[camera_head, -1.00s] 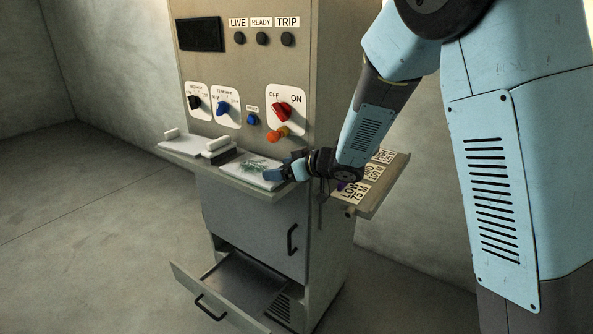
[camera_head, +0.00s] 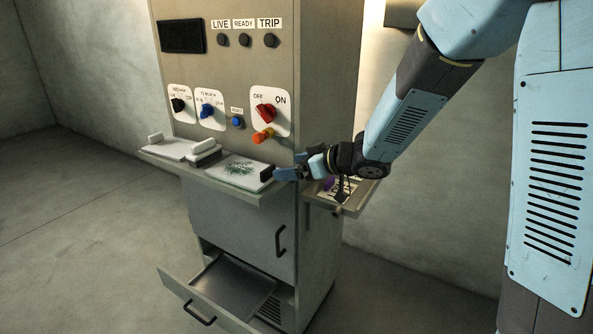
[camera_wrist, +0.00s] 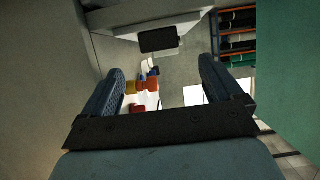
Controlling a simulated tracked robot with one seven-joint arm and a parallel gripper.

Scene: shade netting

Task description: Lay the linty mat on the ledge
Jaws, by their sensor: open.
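The linty mat (camera_head: 236,170) is a pale flat pad with green lint on its top and a black block (camera_head: 267,173) at its right end. It lies flat on the right part of the ledge (camera_head: 222,186), which juts from the cabinet front. My gripper (camera_head: 279,174) is just right of the black block, with its fingers pointing left towards it. The two fingers are apart in the wrist view (camera_wrist: 161,72). A dark block (camera_wrist: 158,40) shows ahead between them there, apparently the one on the mat. Any contact is too small to tell.
Two pale pads with upright grips, one on the left (camera_head: 168,149) and one in the middle (camera_head: 201,156), occupy the rest of the ledge. Knobs, including a red one (camera_head: 266,110), sit above. A side shelf (camera_head: 357,199) is below my gripper. An open drawer (camera_head: 205,304) juts out below.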

